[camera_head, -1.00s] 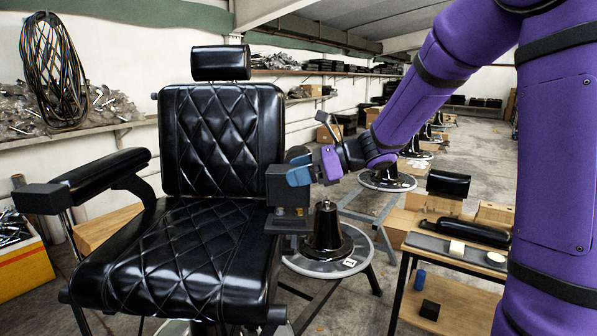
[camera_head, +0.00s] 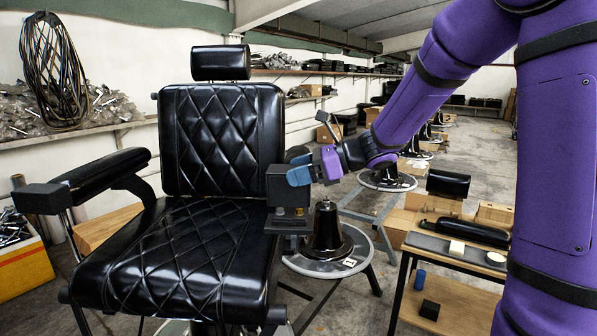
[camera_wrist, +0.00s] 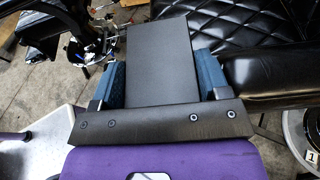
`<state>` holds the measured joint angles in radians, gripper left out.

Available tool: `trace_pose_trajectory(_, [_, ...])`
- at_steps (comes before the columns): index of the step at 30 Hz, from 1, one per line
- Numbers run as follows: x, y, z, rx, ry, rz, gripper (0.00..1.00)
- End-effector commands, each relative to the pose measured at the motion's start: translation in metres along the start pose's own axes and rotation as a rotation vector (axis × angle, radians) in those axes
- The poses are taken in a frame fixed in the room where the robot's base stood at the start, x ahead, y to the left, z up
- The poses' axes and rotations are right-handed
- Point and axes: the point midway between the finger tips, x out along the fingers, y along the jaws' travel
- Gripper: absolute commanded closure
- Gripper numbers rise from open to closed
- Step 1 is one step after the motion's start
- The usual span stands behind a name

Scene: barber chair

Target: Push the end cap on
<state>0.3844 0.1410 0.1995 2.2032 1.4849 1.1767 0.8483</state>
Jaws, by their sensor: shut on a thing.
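A black, block-shaped end cap (camera_head: 281,184) is in my gripper (camera_head: 303,172), at the right side of the black barber chair (camera_head: 215,240). In the wrist view, the end cap (camera_wrist: 162,62) lies between the two blue fingers of my gripper (camera_wrist: 160,85), which are shut on its sides. In the head view it is upright above a dark bracket (camera_head: 288,226) with small brass-coloured parts. Whether the cap touches the chair cannot be told. The left armrest (camera_head: 100,175) carries a similar dark block (camera_head: 38,199) at its front end.
A side table (camera_head: 450,250) with a dark top and small items stands at the right. A chair base (camera_head: 327,240) on a round plate is behind my gripper. A black padded part (camera_wrist: 275,72) lies close to the right finger in the wrist view.

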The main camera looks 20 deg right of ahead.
Motion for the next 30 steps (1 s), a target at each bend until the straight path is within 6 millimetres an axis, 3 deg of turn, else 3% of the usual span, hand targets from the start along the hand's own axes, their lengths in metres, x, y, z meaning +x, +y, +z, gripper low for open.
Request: trace_pose_trajectory(30, [0.006, 0.000, -0.020, 0.001, 0.000, 0.001, 0.59])
